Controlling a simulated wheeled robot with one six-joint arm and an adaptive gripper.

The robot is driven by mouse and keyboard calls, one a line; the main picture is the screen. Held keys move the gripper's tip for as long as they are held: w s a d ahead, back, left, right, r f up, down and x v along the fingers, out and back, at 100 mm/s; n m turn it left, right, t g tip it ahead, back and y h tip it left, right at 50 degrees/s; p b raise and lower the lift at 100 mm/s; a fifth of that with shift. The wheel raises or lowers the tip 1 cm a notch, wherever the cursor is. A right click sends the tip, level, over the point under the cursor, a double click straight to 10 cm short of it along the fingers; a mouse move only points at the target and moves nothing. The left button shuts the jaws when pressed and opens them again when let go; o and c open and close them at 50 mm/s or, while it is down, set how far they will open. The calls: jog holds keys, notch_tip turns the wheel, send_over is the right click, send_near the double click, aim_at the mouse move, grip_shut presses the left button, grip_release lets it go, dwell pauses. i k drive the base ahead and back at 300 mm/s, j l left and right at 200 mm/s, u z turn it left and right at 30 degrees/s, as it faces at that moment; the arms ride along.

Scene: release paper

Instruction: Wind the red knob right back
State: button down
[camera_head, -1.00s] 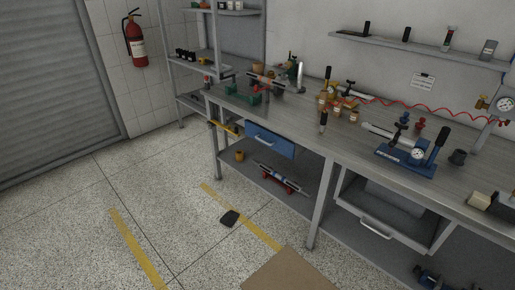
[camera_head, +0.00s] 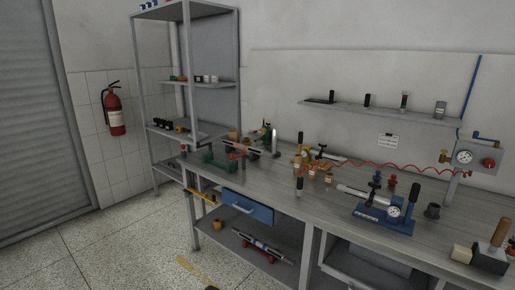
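A round red knob (camera_head: 489,163) sits on a grey panel (camera_head: 476,178) at the right end of the bench, just right of a white-faced gauge (camera_head: 464,157). A smaller red knob-like part (camera_head: 392,182) stands on the bench behind a blue-based device (camera_head: 384,218) with its own gauge (camera_head: 395,211). I cannot tell from the picture which of the two is the task's knob. My gripper is not in view.
The grey workbench (camera_head: 345,207) carries tools, brass fittings and a coiled red hose (camera_head: 390,166). A wall shelf (camera_head: 380,117) hangs above. A wooden-handled block (camera_head: 492,250) stands at the front right. A blue drawer (camera_head: 247,208) is under the bench. Floor shows at lower left.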

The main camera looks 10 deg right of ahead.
aim_at(488, 163)
jog(key=z, duration=1.3)
